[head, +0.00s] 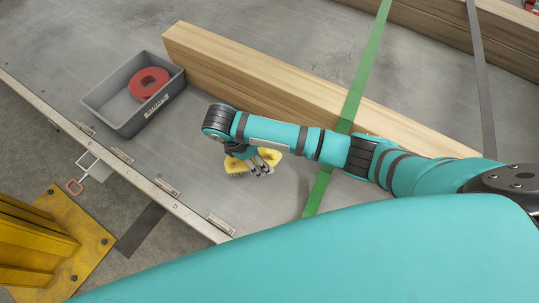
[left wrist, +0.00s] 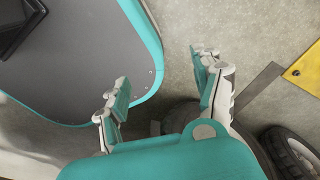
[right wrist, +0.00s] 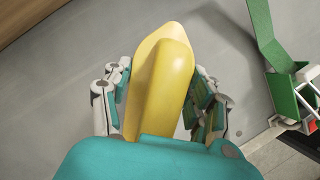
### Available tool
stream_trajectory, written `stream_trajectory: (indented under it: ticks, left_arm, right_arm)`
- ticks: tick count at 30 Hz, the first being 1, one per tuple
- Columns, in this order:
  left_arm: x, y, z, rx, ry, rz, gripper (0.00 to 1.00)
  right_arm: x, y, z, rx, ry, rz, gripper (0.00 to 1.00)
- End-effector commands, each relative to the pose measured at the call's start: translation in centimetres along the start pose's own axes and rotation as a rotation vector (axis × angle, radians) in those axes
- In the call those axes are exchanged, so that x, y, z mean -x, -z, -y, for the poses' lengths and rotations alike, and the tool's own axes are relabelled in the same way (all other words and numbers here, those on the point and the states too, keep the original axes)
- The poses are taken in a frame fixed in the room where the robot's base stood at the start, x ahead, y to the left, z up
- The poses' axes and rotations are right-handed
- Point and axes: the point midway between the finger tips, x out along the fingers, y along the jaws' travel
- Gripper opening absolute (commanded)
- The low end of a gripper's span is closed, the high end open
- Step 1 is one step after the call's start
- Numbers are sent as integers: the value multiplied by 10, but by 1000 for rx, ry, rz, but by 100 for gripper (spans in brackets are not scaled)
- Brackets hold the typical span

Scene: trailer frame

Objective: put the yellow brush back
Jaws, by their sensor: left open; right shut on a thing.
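The yellow brush (head: 236,165) is in my right gripper (head: 262,168), above or at the grey trailer bed beside the wooden beam. I cannot tell whether it touches the bed. In the right wrist view the smooth yellow brush (right wrist: 172,80) sits between both fingers of my right gripper (right wrist: 160,88), which is shut on it. My left gripper (left wrist: 162,73) is open and empty; below it are bare ground and the rounded edge of a teal and grey surface. It is not seen in the head view.
A grey bin (head: 131,126) holding a red ring (head: 149,83) stands on the bed left of the brush. A long wooden beam (head: 270,88) lies behind it, crossed by a green strap (head: 354,98). The bed's metal edge (head: 120,165) and a yellow post (head: 40,235) are at the left.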

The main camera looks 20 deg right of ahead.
Motion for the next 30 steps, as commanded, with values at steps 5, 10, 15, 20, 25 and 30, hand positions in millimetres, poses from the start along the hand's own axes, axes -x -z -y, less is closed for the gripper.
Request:
stream_trajectory:
  ticks: [5,10,15,20,25,30]
  left_arm:
    - [4,0,4,-1,5,1,67]
    - [6,-2,8,0,10,4,67]
    - [7,-3,11,2,14,7,67]
    - [7,-4,11,3,14,7,67]
    - [7,-4,11,3,14,8,67]
    - [6,-4,11,2,13,8,67]
  right_arm:
    - [-8,-16,-13,-1,0,-1,28]
    - [-14,-29,-23,-2,1,1,28]
    - [-41,-16,-21,1,2,1,28]
    - [-47,-13,-22,1,0,-1,28]
    - [-47,-13,-21,1,0,-1,28]
    - [-49,-12,-21,1,1,-1,64]
